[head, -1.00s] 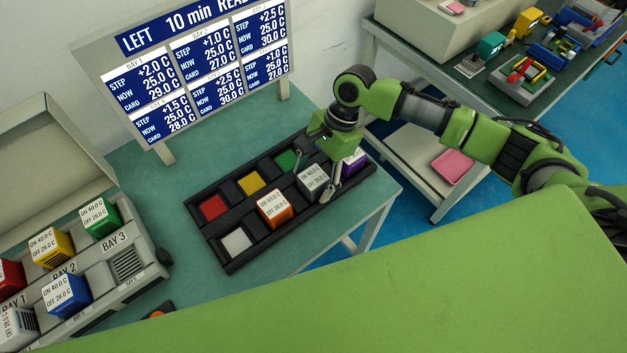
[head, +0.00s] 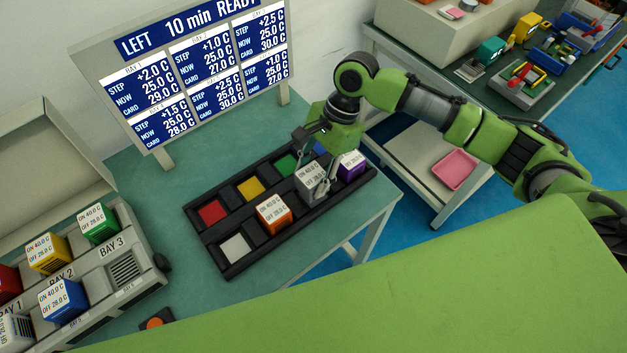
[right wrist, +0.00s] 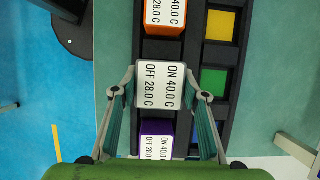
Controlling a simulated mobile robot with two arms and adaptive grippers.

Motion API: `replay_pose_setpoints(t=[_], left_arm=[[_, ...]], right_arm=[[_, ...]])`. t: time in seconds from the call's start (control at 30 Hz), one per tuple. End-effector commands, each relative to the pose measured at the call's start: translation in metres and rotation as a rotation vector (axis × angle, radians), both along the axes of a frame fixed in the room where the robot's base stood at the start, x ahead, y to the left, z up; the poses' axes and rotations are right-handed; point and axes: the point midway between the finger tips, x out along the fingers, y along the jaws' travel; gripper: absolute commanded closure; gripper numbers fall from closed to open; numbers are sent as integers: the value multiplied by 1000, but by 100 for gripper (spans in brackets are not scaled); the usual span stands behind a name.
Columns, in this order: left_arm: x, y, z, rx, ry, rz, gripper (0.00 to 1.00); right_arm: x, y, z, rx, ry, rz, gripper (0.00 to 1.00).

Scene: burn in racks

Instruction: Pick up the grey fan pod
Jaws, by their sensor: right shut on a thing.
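The grey fan pod (head: 310,179) is a small cube with a white label reading ON 40.0 C, OFF 28.0 C. It is at the black tray (head: 231,267), between the orange pod (head: 273,214) and the purple pod (head: 351,167). My right gripper (head: 318,190) reaches down from above and is shut on the grey pod. In the right wrist view the pod (right wrist: 160,85) sits between the two fingertips, one on each side. Whether its base is clear of the tray cannot be told. My left gripper is not in view.
The tray has coloured squares, red, yellow, green and white, in its slots. A rack (head: 122,270) with several coloured pods stands at the left. A display board (head: 200,75) stands behind the tray. A side table with a pink tray (head: 455,169) is at the right.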

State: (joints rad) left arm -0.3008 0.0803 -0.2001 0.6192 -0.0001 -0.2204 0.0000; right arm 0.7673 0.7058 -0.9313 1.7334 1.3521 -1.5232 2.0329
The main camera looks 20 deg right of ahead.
Motion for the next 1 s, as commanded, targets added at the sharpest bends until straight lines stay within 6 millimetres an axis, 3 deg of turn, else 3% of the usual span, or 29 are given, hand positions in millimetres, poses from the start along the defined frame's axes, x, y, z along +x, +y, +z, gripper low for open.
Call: replay_pose_setpoints(t=[0.2, 0.4, 0.67, 1.0], left_arm=[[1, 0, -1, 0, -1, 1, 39], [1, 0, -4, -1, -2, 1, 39], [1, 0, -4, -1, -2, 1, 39], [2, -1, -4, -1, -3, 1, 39]], right_arm=[[-35, 29, 53, 4, -5, 9, 86], [-74, 60, 73, 4, -1, 9, 86], [-100, 81, 88, 2, 1, 4, 86], [-104, 84, 90, 1, 2, 2, 86]])
